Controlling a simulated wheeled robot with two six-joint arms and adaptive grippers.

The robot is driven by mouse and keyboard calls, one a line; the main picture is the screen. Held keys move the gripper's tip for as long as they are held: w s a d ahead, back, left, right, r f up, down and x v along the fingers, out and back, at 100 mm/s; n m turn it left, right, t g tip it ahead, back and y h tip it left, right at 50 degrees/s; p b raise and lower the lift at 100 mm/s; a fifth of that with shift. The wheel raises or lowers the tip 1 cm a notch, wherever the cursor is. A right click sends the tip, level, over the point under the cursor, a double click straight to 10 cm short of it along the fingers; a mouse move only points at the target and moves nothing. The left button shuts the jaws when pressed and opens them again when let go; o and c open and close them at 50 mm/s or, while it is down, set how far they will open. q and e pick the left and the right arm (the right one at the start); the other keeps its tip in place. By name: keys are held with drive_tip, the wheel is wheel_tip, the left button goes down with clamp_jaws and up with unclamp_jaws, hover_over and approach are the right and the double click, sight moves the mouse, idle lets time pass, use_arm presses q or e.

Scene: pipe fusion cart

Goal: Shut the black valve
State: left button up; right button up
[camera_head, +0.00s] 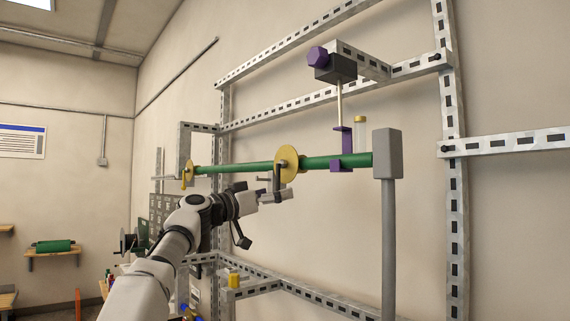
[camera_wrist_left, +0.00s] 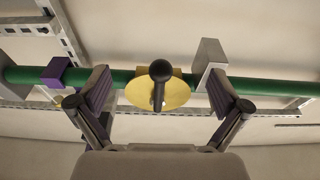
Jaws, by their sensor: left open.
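The black valve handle (camera_head: 277,179) is mounted in front of a yellow disc (camera_head: 289,163) on the green pipe (camera_head: 235,168). In the left wrist view the handle (camera_wrist_left: 160,72) points towards the camera, its round black end in front of the disc (camera_wrist_left: 175,93). My left gripper (camera_head: 271,190) is at the handle. In the left wrist view its two fingers (camera_wrist_left: 158,92) are spread wide, one on each side of the disc and handle, with visible gaps. It holds nothing. My right gripper is in neither view.
A second, yellow-handled valve (camera_head: 187,175) is on the pipe's left end. A purple clamp (camera_head: 345,148) and a grey post (camera_head: 388,153) stand to the right. Metal rails (camera_head: 325,92) run behind, and a yellow item (camera_head: 234,279) is on a lower rail.

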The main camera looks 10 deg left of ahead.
use_arm(q)
drive_tip(key=r+b+v, duration=0.2)
drive_tip(key=b+v, duration=1)
drive_tip(key=v, duration=0.1)
drive_tip(key=shift+s+a+r+b, duration=0.25)
drive_tip(key=shift+s+a+b, duration=0.15)
drive_tip(key=shift+s, duration=0.1)
